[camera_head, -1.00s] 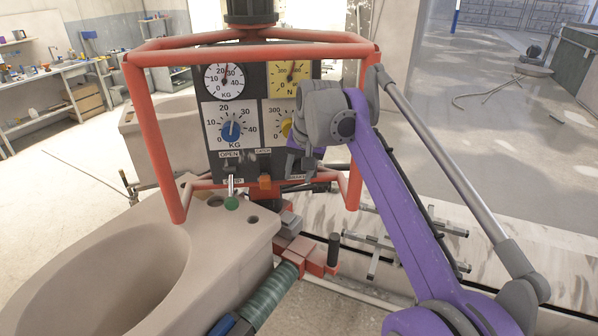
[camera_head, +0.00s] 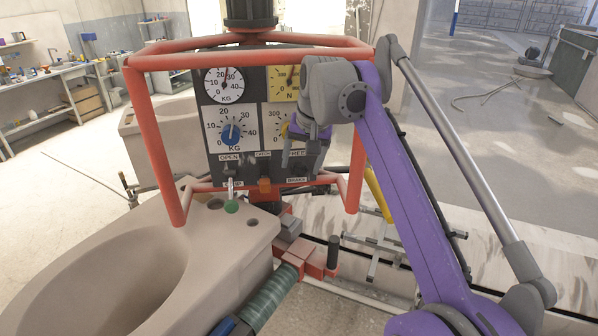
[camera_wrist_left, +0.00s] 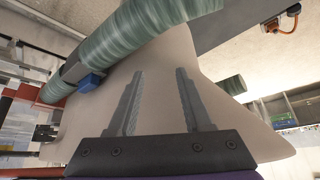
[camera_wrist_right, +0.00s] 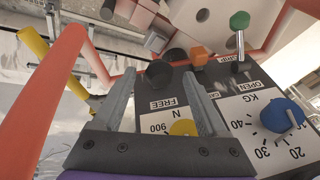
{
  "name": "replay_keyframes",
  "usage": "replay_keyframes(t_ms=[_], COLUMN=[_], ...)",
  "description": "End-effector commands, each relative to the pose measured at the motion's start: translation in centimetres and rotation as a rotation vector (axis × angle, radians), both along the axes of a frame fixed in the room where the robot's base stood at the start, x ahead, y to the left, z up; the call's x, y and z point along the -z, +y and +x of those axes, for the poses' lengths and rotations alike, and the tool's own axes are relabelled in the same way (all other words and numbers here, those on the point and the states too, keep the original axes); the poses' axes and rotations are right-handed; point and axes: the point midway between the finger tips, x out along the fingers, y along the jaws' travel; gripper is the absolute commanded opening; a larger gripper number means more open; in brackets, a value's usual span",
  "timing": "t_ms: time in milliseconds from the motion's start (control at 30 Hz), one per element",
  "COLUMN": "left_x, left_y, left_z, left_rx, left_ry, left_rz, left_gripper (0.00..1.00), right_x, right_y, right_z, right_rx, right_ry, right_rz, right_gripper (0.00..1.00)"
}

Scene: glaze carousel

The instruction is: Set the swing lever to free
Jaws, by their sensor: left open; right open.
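The control panel (camera_head: 247,145) carries FREE and BRAKE labels at its lower right in the head view. A dark round knob (camera_wrist_right: 158,73), apparently the swing lever's end, stands beside the FREE label (camera_wrist_right: 168,104) in the right wrist view. My right gripper (camera_wrist_right: 156,70) is open, its fingers either side of the knob in that view; contact cannot be told. In the head view my right gripper (camera_head: 312,158) covers part of the panel's right side, and the lever's setting is unclear. My left gripper (camera_wrist_left: 159,73) is open and empty over a pale ceramic body (camera_wrist_left: 155,60).
A red tubular frame (camera_head: 150,130) surrounds the panel. A green-knobbed lever (camera_head: 231,206) and an orange knob (camera_head: 265,184) are close to the left of the FREE and BRAKE labels. A large ceramic basin (camera_head: 200,240) stands in front. A yellow bar (camera_head: 379,194) is behind my right arm.

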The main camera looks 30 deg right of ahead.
Motion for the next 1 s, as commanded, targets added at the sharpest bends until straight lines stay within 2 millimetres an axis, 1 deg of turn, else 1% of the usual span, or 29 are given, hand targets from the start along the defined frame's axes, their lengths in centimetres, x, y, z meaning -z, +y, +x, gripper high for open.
replay_keyframes(t_ms=[33, 100, 300, 500, 900, 1000], left_x=[-0.4, -0.7, -0.6, -0.6, -0.6, -0.6], left_y=[0.0, 0.0, 0.0, 0.0, 0.0, 0.0], left_z=[0.3, 0.5, 0.4, 0.4, 0.4, 0.4], left_rx=[0.0, 0.0, 0.0, 0.0, 0.0, 0.0], left_ry=[-0.006, -0.009, -0.008, -0.008, -0.008, -0.008], left_rz=[0.0, 0.0, 0.0, 0.0, 0.0, 0.0], left_gripper=[0.5, 0.5, 0.5, 0.5, 0.5, 0.5], right_x=[-1.4, -2.6, -4.6, -5.1, -5.1, -4.7], right_y=[0.0, 0.0, 0.0, 0.0, 0.0, 0.3], right_z=[-0.3, -0.8, -1.6, -1.9, -1.9, -2.1], right_rx=[0.001, 0.001, 0.001, 0.001, 0.0, -0.011], right_ry=[-0.003, -0.002, 0.0, 0.001, 0.0, -0.004], right_rz=[0.0, 0.0, 0.0, 0.001, 0.0, -0.004], right_gripper=[0.76, 0.76, 0.76, 0.76, 0.76, 0.76])
